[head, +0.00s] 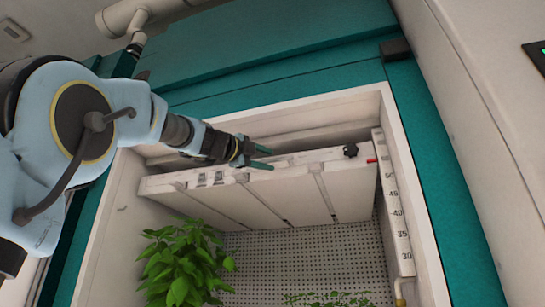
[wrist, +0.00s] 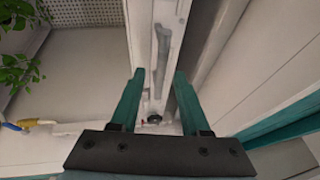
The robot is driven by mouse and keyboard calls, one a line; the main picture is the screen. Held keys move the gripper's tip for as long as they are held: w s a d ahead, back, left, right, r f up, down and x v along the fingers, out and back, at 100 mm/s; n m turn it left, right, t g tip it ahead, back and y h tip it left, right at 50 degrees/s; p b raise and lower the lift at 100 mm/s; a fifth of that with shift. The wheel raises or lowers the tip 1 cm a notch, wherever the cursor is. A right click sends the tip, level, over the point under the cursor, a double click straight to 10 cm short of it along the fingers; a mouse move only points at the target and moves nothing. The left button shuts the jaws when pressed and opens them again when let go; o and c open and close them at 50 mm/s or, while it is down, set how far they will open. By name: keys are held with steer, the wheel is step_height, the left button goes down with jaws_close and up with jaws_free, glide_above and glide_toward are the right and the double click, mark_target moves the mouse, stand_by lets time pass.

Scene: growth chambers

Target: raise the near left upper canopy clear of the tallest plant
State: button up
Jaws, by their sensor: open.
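The canopy (head: 335,195) is a thick white panel across the upper part of the open chamber. A black knob (head: 350,150) and a red pointer (head: 371,160) are at its right end. My gripper (head: 266,158) is open at its top front edge. In the wrist view the open fingers (wrist: 159,78) straddle the line of the canopy's edge and a grey bar (wrist: 164,50); I see no grip, and contact is unclear. The tallest visible plant (head: 185,265) is leafy green, at lower left. Its top overlaps the canopy's lower left in the picture; the gap cannot be told.
A ruler (head: 396,215) runs down the right inner wall, and the pointer is near its top. A low plant (head: 325,299) shows at the bottom. The white chamber frame (head: 415,200) surrounds the opening. A brass and blue valve (wrist: 25,124) shows in the wrist view.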

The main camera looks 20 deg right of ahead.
mark_target(272, 160)
steer(key=shift+p+x, duration=0.45)
steer(key=shift+x, duration=1.25)
steer(key=shift+s, duration=0.1)
jaws_close()
